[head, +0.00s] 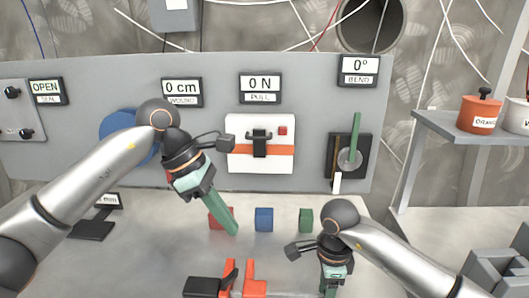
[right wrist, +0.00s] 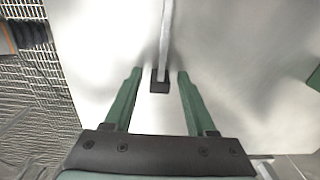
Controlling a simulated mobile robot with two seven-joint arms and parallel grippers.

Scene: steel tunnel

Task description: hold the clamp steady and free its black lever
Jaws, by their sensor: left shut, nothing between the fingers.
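The clamp (head: 256,288) lies at the bottom edge of the head view, with orange-red jaws and a black part (head: 202,287) at its left, perhaps the lever. A thin grey bar runs right from it. In the right wrist view a grey bar (right wrist: 166,40) ends in a small black block (right wrist: 160,82). My right gripper (right wrist: 160,72) is open, with the bar's end between its fingers and gaps on both sides. My left gripper (head: 232,232) is shut and empty, above and behind the clamp, overlapping the red block in the picture.
Red (head: 216,219), blue (head: 264,219) and green (head: 306,220) blocks stand in a row on the table. Behind is a grey panel (head: 215,75) with displays reading OPEN, 0 cm, 0 N and 0°. A shelf (head: 455,126) with an orange pot (head: 480,113) stands at right.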

